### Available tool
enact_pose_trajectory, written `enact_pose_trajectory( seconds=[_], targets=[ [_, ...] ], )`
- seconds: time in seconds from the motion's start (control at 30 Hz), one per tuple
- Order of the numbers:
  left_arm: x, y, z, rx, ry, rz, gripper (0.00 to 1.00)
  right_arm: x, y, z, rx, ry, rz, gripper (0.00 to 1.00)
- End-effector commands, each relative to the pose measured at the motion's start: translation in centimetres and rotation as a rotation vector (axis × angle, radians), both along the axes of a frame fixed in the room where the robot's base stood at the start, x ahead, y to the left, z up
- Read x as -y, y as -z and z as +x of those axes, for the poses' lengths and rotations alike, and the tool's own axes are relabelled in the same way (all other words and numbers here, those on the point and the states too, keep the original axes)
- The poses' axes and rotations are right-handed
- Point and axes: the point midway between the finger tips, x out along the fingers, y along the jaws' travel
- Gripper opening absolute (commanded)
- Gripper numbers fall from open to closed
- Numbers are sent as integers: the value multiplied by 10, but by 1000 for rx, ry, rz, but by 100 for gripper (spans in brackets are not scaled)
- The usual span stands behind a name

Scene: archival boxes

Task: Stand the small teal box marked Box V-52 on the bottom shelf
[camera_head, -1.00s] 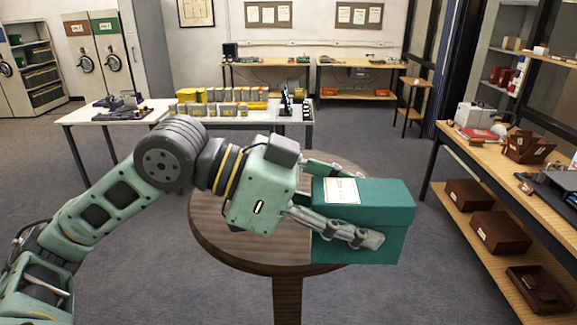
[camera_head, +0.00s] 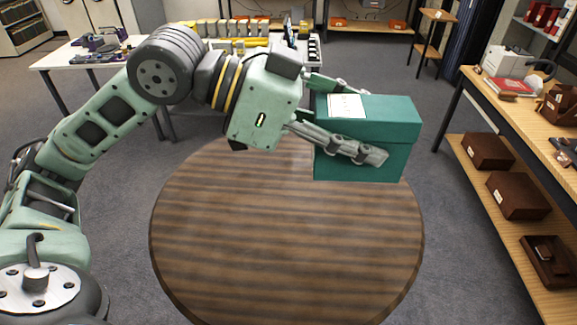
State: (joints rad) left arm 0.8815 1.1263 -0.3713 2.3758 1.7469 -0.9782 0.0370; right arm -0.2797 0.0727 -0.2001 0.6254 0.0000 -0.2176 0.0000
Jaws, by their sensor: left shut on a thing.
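The teal box (camera_head: 372,158) has a white label on its top; the writing is too small to read. My left gripper (camera_head: 362,122) is shut on the box, with one finger along its near side and the other at its far side. The box is upright and appears held above the far right part of the round wooden table (camera_head: 270,240). The long table at the right has a low bottom shelf (camera_head: 508,225) that holds brown boxes (camera_head: 517,195). I cannot tell which shelf the task means. My right gripper is not in view.
The round table top is bare. A white table (camera_head: 75,62) with a row of small boxes stands behind it. The right-hand table (camera_head: 500,100) carries a white box and a red book. Grey floor (camera_head: 425,215) lies open between the two tables.

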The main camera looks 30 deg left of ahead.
Motion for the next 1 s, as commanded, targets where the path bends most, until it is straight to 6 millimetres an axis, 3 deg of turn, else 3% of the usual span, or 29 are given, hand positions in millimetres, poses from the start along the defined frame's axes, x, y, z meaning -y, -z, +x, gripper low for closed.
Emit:
enact_pose_trajectory(
  seconds=[0.13, 0.33, 0.8, 1.0],
  targets=[
    [-8, 6, 2, -3, -5, -2, 9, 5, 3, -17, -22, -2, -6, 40],
    [-36, 26, 7, -7, -7, 0, 9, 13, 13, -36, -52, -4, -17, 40],
    [-94, 61, 15, -4, -2, -4, 9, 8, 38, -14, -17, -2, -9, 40],
    [-112, 68, 18, 1, -1, -3, 9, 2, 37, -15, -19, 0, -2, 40]
  ],
)
